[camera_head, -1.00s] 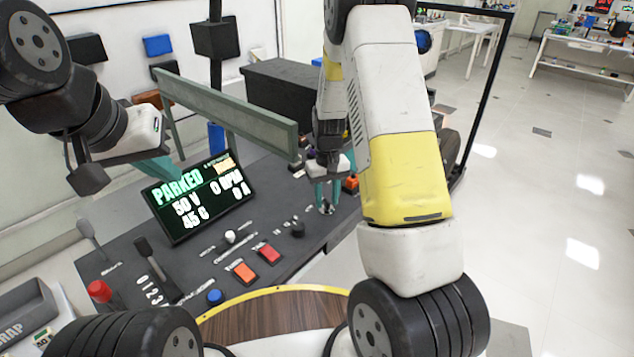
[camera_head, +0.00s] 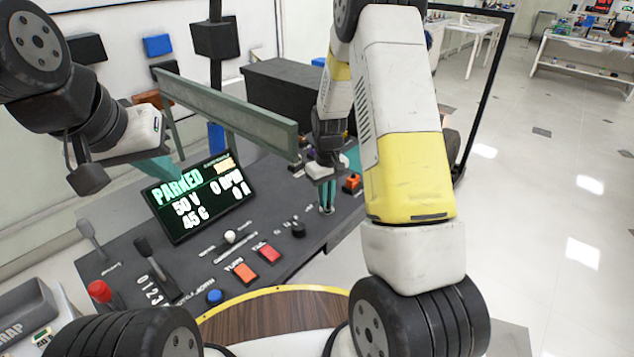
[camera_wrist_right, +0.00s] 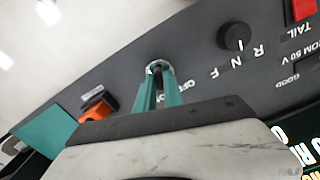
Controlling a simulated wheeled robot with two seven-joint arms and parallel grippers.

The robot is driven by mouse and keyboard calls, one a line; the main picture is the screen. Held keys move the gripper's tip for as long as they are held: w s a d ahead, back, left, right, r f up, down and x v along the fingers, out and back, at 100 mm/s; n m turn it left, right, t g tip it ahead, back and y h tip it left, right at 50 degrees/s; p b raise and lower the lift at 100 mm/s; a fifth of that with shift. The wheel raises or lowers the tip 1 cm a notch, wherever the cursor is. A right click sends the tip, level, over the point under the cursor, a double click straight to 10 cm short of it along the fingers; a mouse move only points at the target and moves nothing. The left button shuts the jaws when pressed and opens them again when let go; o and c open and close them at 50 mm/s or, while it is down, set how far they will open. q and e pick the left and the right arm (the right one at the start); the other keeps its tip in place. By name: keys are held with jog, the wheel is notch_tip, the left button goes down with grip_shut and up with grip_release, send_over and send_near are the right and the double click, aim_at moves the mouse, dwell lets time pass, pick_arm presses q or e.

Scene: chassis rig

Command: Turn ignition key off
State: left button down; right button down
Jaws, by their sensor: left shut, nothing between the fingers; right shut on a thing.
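The ignition key sits in a round metal switch (camera_wrist_right: 157,67) on the dark control panel, with OFF lettering beside it in the right wrist view. My right gripper (camera_wrist_right: 158,82) is shut at this switch, its teal fingers over it. The key itself is hidden between the fingers, so its angle cannot be told. In the head view my right gripper (camera_head: 326,207) reaches down to the panel's right part. My left gripper (camera_head: 178,178) is shut and empty, just above the left side of the display, partly hidden.
The display (camera_head: 200,197) reads PARKED, 50 V, 45 C, 0 RPM, 0 A. A black knob (camera_wrist_right: 234,37) marked R N F and an orange switch (camera_wrist_right: 97,105) flank the key switch.

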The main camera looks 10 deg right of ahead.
jog(key=n, duration=0.4)
jog(key=shift+n, duration=0.3)
jog(key=n, duration=0.4)
jog(key=shift+n, duration=0.3)
jog(key=c, duration=1.5)
grip_release()
jog(key=shift+o, duration=0.2)
jog(key=shift+r, duration=3.9)
